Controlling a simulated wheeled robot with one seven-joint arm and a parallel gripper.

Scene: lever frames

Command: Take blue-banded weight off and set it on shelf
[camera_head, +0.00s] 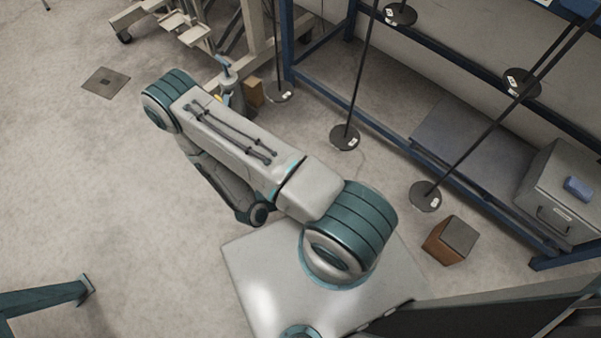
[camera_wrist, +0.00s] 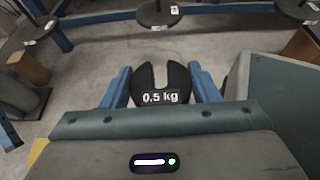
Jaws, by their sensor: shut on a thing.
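In the wrist view a black slotted weight (camera_wrist: 164,98) marked "0.5 kg" sits between the two blue fingers of my gripper (camera_wrist: 163,84). The gripper is shut on it, one finger at each side, with the slot facing away from me. No blue band shows on the weight from this angle. In the head view I cannot clearly make out the weight or the fingers. A blue-framed shelf rack (camera_head: 455,65) stands at the upper right of the head view, with a grey lower shelf board (camera_head: 450,135).
Dark round discs on thin rods hang near the rack, such as one (camera_head: 344,139) in the middle; discs also show ahead in the wrist view (camera_wrist: 160,14). A brown block (camera_head: 450,240) and a grey cabinet (camera_head: 560,195) stand at right. Floor at left is mostly clear.

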